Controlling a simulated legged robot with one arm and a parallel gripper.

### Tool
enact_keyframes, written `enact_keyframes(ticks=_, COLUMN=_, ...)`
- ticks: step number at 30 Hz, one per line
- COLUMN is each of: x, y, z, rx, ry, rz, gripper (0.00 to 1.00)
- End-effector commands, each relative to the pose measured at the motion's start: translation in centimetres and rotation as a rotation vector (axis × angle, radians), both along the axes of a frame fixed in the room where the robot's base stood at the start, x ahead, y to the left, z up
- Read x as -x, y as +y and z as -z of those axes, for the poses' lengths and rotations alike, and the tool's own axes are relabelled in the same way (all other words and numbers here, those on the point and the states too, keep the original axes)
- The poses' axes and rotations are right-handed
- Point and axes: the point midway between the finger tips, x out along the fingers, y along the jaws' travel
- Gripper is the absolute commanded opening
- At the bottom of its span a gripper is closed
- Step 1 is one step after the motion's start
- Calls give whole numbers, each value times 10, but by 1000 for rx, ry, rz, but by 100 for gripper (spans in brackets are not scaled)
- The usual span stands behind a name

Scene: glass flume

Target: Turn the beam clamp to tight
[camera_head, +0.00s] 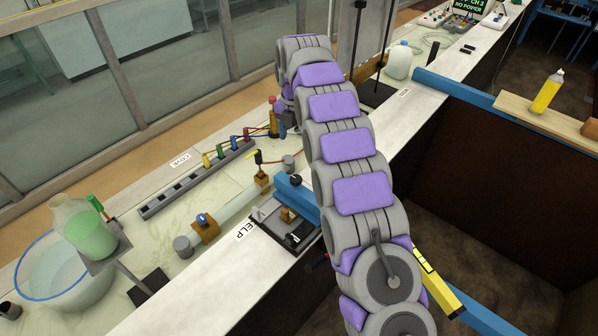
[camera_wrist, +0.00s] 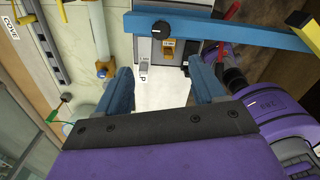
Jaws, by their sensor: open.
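A black round knob (camera_wrist: 160,28) with a light mark sits near the end of a blue beam (camera_wrist: 215,33); it looks like the beam clamp. In the head view the knob (camera_head: 295,180) is on the beam's left end, just left of my arm. Which way tight lies cannot be read. My gripper (camera_wrist: 160,88) is open and empty, its two blue fingers spread apart below the knob in the wrist picture, not touching it.
A red lever (camera_wrist: 230,11) and a yellow block (camera_wrist: 298,18) are to the right. A rack with coloured handles (camera_head: 198,178) and a basin (camera_head: 65,272) stand left.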

Motion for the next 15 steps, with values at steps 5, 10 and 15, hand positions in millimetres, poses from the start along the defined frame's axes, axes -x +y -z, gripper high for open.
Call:
enact_keyframes(ticks=5, x=0, y=0, z=17, rx=2, ry=6, rz=1, gripper=69)
enact_keyframes(ticks=10, x=0, y=1, z=44, rx=3, ry=6, rz=2, gripper=69)
enact_keyframes(ticks=15, x=1, y=1, z=77, rx=3, ry=7, rz=2, gripper=69)
